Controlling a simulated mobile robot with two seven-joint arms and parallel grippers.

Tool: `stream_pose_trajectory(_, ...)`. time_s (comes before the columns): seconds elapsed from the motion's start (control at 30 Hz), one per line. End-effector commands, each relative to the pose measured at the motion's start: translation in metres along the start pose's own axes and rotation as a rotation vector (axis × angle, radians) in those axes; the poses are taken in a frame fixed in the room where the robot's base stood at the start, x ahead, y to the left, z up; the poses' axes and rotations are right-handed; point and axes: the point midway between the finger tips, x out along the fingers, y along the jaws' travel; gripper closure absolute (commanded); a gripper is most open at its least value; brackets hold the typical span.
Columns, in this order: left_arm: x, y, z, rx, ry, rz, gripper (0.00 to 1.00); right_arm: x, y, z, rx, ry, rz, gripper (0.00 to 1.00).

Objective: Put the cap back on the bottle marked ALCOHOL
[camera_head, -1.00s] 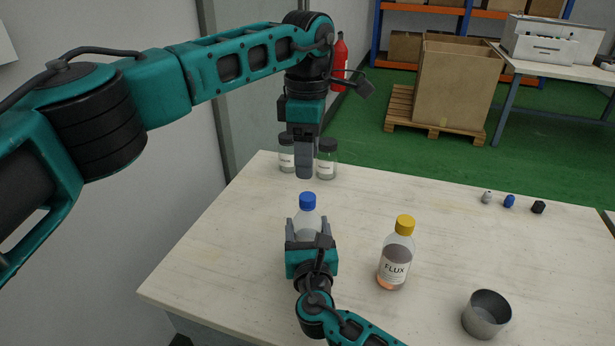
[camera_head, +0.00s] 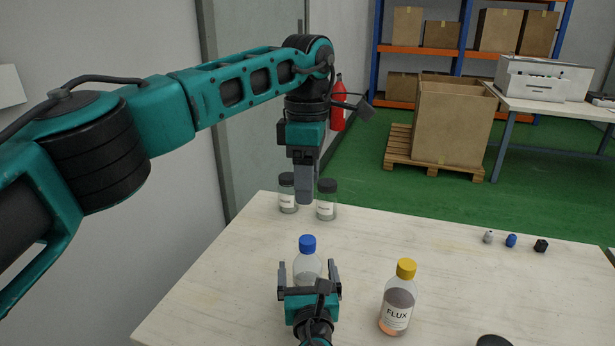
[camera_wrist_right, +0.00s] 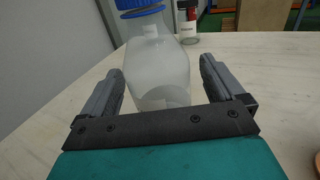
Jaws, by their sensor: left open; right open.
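A clear bottle with a blue cap (camera_head: 308,244) stands upright on the table; its pale body (camera_head: 307,265) also shows in the right wrist view (camera_wrist_right: 160,65). No ALCOHOL marking is readable on it. My right gripper (camera_head: 309,270) is open, with one finger on each side of this bottle and gaps visible to both fingers. My left gripper (camera_head: 305,198) is open and empty, pointing down above the table's far part, beyond the blue-capped bottle; its fingers are seen edge-on.
A yellow-capped FLUX bottle (camera_head: 397,308) stands to the right. Two dark-lidded jars, left (camera_head: 288,200) and right (camera_head: 327,207), stand at the back. Small grey (camera_head: 488,237), blue (camera_head: 511,240) and black (camera_head: 541,245) objects lie at the far right.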

Motion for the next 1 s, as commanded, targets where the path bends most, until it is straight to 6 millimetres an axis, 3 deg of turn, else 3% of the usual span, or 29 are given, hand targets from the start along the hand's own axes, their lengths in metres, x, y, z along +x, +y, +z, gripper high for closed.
stream_pose_trajectory(0.27, -0.002, 0.0, 0.0, 0.0, 0.0, 0.0, 0.38, -0.008, 0.0, 0.0, 0.001, 0.001, 0.0, 0.05)
stream_pose_trajectory(0.7, -0.015, 0.0, 0.0, 0.0, 0.0, 0.0, 0.38, -0.097, 0.0, 0.0, 0.0, 0.003, 0.001, 0.05)
stream_pose_trajectory(1.0, -0.016, 0.0, 0.0, 0.0, 0.0, 0.0, 0.38, -0.128, 0.0, 0.0, 0.0, 0.0, -0.001, 0.05)
